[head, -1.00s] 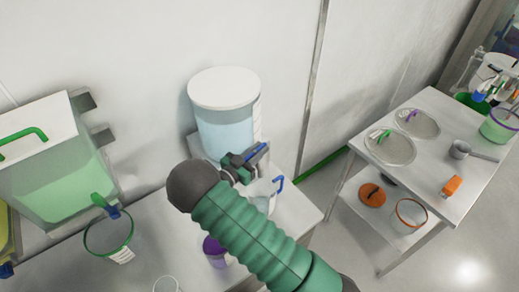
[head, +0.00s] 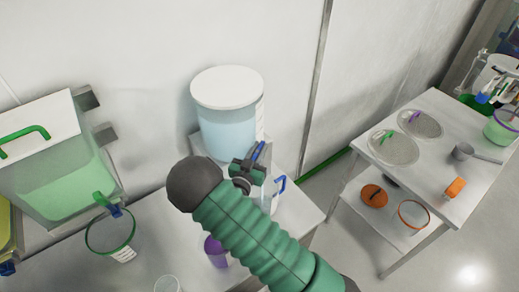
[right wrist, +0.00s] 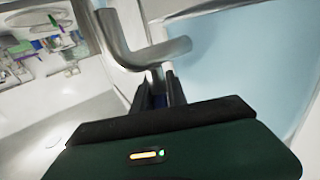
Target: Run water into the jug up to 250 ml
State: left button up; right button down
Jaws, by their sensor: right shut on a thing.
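The water tank (head: 226,130) is a clear drum of pale blue water with a white lid, against the wall; it fills the right of the right wrist view (right wrist: 245,60). My right gripper (head: 258,160) is at its front, shut on the tap's blue lever (head: 261,149). A bent grey metal pipe (right wrist: 150,55) shows just beyond the fingers in the right wrist view. The clear jug with a blue handle (head: 281,184) stands below, partly hidden by my right gripper and arm. Its water level and marks cannot be read. My left gripper is out of view.
A green-liquid tank (head: 55,165) with a green-rimmed vessel (head: 110,245) is at left. A purple container (head: 215,250) stands close to my right arm. A steel table (head: 440,130) at right holds lids, a scoop and an orange item.

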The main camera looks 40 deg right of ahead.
jog(key=shift+a, duration=0.1)
jog(key=c, duration=1.3)
grip_release()
jog(key=shift+r, duration=0.1)
jog(key=shift+c, duration=0.2)
